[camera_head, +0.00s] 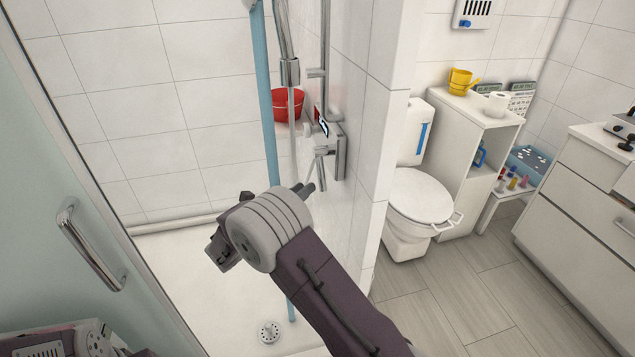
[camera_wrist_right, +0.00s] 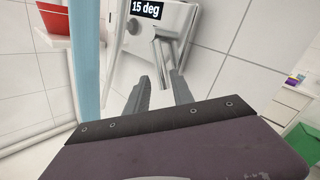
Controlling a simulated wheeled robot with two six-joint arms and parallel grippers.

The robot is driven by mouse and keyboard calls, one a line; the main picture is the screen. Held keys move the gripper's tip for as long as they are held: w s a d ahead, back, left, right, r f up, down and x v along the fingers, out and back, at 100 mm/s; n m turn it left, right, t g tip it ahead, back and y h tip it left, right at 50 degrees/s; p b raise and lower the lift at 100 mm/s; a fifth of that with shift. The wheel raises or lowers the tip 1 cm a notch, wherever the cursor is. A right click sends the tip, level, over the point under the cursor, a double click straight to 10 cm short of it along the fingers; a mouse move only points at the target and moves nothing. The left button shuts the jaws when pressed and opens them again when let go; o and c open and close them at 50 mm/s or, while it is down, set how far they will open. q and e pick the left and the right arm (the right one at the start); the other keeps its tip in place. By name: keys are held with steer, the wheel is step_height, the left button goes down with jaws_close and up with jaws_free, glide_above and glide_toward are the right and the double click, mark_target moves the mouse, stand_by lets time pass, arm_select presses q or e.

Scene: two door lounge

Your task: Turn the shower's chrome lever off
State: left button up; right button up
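The shower's mixer (camera_head: 338,150) is a chrome box on the shower wall. Its chrome lever (camera_head: 320,152) juts out in front and also shows in the right wrist view (camera_wrist_right: 160,58). A small display (camera_wrist_right: 147,8) above it reads "15 deg". My right gripper (camera_head: 311,186) is just below the lever, its fingers pointing toward the mixer. In the right wrist view its two fingers (camera_wrist_right: 160,88) stand apart with nothing held, and the lever's lower end hangs near the gap between the tips. I cannot tell whether they touch. My left gripper is not in view.
A light blue vertical column (camera_head: 266,100) runs down left of my right gripper toward the floor drain (camera_head: 269,332); I cannot tell if it is water. A red bucket (camera_head: 287,104) stands behind. A tiled partition (camera_head: 386,110) is right, with the toilet (camera_head: 420,205) beyond.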

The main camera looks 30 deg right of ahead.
mark_target(319, 178)
steer(key=x, duration=0.7)
steer(key=shift+f, duration=0.1)
jaws_close()
stand_by(1.1)
